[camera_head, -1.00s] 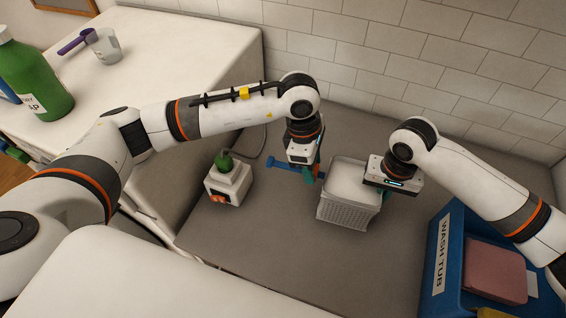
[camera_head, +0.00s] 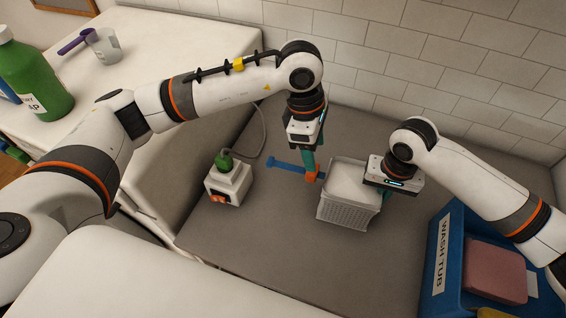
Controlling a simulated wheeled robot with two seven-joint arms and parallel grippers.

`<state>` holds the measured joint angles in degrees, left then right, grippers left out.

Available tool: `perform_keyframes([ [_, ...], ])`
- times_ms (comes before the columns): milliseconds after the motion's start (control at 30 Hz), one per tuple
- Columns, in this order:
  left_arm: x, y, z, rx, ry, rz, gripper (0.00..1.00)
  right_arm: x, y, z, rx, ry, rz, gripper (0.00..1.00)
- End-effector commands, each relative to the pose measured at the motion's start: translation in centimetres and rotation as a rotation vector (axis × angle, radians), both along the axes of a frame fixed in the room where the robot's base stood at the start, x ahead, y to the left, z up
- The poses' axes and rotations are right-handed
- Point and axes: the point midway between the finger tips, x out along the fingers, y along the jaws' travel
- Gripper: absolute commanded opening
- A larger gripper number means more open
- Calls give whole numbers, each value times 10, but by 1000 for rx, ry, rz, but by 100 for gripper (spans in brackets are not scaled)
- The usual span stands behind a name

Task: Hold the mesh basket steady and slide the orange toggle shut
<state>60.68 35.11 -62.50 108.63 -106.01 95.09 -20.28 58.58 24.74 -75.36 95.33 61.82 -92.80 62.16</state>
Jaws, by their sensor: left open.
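The white mesh basket (camera_head: 347,212) stands on the grey surface with a pale fill inside. At its upper left is an orange toggle (camera_head: 313,174) at the right end of a blue bar (camera_head: 285,165). My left gripper (camera_head: 308,162) is open, its teal fingers pointing down just above the toggle; I cannot tell whether they touch it. My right gripper (camera_head: 385,193) is at the basket's right rim. Its fingers are mostly hidden behind its body and the basket, so I cannot tell whether they grip the rim.
A white box (camera_head: 238,188) with a green knob and orange-red switches stands left of the bar, a cable behind it. A blue wash tub (camera_head: 437,275) with a pink item (camera_head: 494,268) is at lower right. The grey surface (camera_head: 285,245) in front is clear. A tiled wall closes the back.

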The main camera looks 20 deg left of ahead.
Motion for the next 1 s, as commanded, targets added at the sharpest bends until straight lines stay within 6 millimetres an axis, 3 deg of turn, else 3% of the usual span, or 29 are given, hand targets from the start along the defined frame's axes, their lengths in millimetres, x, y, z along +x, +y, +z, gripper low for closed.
perform_keyframes([
  [367, 0, 1, 8, -1, -1, 0, 58, 0, 0, 1, 1, -1, 0, 0],
  [800, 0, 18, 91, -1, -4, 1, 58, 0, 0, 1, 1, -1, 0, 0],
  [1000, -1, 23, 114, 0, -1, 1, 58, 0, 0, 0, 1, -1, 0, 0],
])
